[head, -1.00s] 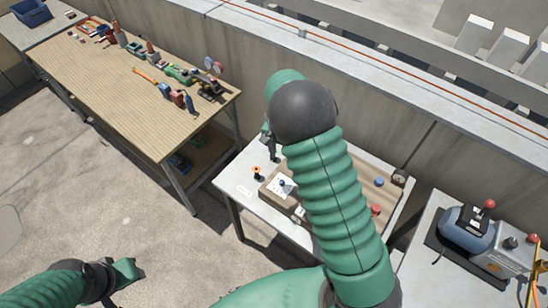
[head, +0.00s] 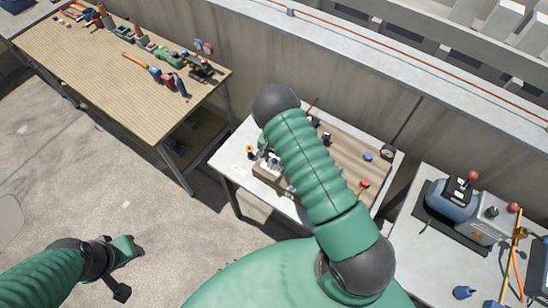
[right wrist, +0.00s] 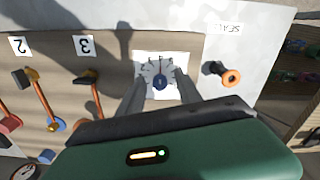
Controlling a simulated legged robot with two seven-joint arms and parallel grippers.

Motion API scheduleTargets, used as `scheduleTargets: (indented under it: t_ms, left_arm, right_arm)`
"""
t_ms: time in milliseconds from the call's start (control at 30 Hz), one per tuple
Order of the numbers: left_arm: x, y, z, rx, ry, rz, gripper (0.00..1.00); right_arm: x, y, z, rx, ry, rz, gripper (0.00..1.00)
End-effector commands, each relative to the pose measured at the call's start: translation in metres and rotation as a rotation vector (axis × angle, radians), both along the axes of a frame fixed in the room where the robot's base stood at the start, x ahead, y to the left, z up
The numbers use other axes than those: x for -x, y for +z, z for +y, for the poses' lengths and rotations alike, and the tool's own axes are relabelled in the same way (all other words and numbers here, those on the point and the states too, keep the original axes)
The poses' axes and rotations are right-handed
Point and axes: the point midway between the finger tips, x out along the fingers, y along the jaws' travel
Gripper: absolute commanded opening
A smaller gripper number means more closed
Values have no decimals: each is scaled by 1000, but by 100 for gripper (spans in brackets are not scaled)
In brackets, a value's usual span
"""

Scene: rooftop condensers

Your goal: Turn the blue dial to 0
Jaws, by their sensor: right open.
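The blue dial (right wrist: 160,82) sits on a white plate (right wrist: 180,64) with printed marks around it, in the right wrist view. Its pointer is too small to read surely. My right gripper (right wrist: 160,88) is open, with one dark finger on each side of the dial; I cannot tell whether they touch it. In the head view my right arm reaches over the wooden board (head: 345,150) and hides much of it and the hand. My left gripper (head: 124,250) is low at the left, over bare floor, far from the dial; its jaws are unclear.
Levers with orange shafts by labels 2 and 3 (right wrist: 84,45) stand left of the dial; an orange-ended knob (right wrist: 231,77) stands right. A red knob (head: 364,183) and a blue knob (head: 368,157) are on the board's right. A wooden workbench (head: 110,70) holds tools.

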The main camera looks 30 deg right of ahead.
Motion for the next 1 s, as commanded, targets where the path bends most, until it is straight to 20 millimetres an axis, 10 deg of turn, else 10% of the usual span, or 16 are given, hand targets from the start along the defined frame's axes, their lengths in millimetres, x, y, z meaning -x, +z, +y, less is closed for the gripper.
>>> scheduleTargets:
  t_ms: [433, 1000]
  left_arm:
    - [0, 0, 0, 0, 0, 0, 36]
    - [0, -10, 0, 0, 0, 0, 36]
  right_arm:
    - [0, 0, 0, 0, 0, 0, 0]
    - [0, -1, 0, -1, 84, -1, 0]
